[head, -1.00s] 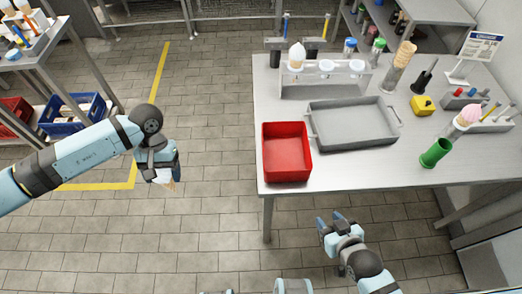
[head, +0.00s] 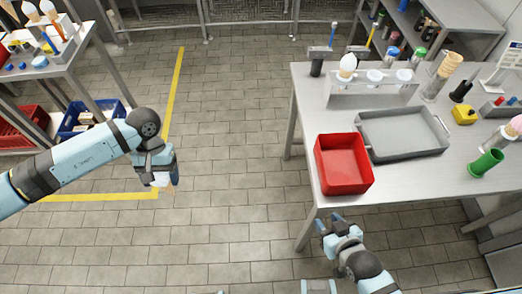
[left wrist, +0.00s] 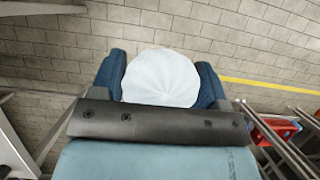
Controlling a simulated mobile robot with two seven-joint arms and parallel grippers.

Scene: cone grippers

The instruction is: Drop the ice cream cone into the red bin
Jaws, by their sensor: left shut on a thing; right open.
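My left gripper (head: 165,180) is shut on an ice cream cone and holds it over the open floor, left of the table. The white top of the held ice cream cone (left wrist: 160,77) shows between the fingers in the left wrist view; its lower part is hidden there. The red bin (head: 344,165) stands empty on the near left corner of the right table, well to the right of my left gripper. My right gripper (head: 330,225) is open and empty, low in front of the table's near edge.
On the metal table (head: 420,185) are a grey tray (head: 402,135) beside the bin, a holder with a white-topped cone (head: 348,66), a green cup (head: 485,163) and a yellow block (head: 464,115). A shelf unit (head: 60,60) stands at left. The floor between is clear.

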